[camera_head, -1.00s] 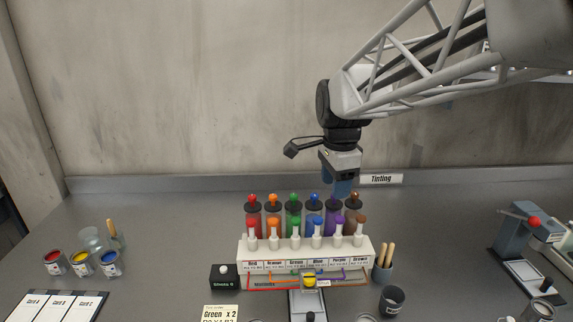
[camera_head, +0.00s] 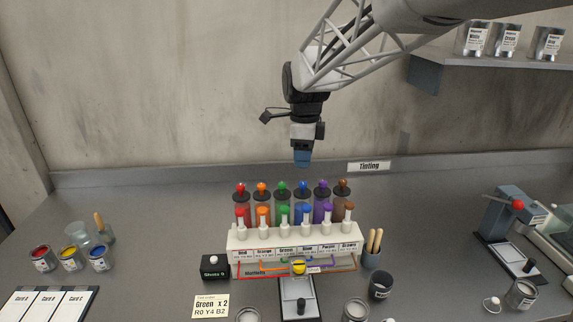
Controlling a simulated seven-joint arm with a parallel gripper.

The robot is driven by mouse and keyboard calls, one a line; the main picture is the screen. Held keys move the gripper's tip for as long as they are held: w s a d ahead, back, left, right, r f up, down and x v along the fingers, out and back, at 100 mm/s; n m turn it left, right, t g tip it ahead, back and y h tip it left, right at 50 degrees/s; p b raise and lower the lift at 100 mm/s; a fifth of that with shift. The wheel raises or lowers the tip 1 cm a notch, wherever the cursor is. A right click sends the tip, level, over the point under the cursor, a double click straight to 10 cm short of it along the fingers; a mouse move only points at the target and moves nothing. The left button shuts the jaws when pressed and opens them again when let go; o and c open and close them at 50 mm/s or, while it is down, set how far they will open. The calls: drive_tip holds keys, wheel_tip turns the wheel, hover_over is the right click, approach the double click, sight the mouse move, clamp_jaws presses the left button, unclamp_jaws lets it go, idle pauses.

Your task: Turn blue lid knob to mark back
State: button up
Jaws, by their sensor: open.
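The blue lid knob (camera_head: 302,187) sits on top of the blue cylinder, in the back row of coloured cylinders on the white tinting rack (camera_head: 240,242). It is too small to make out any mark or which way the knob is turned. My gripper (camera_head: 302,163) points down above and behind the rack, close over the blue knob in the picture but apart from it. It holds nothing that I can see. The gap between its fingers is too small to make out.
Red (camera_head: 240,188), orange (camera_head: 262,187), green (camera_head: 282,186), purple (camera_head: 322,185) and brown (camera_head: 342,184) knobs stand close on both sides. A shelf (camera_head: 480,68) with tins hangs at upper right.

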sight(303, 182)
drive_tip(key=shift+f, duration=0.15)
drive_tip(key=shift+f, duration=3.75)
clamp_jaws()
drive_tip(key=shift+n, duration=0.4)
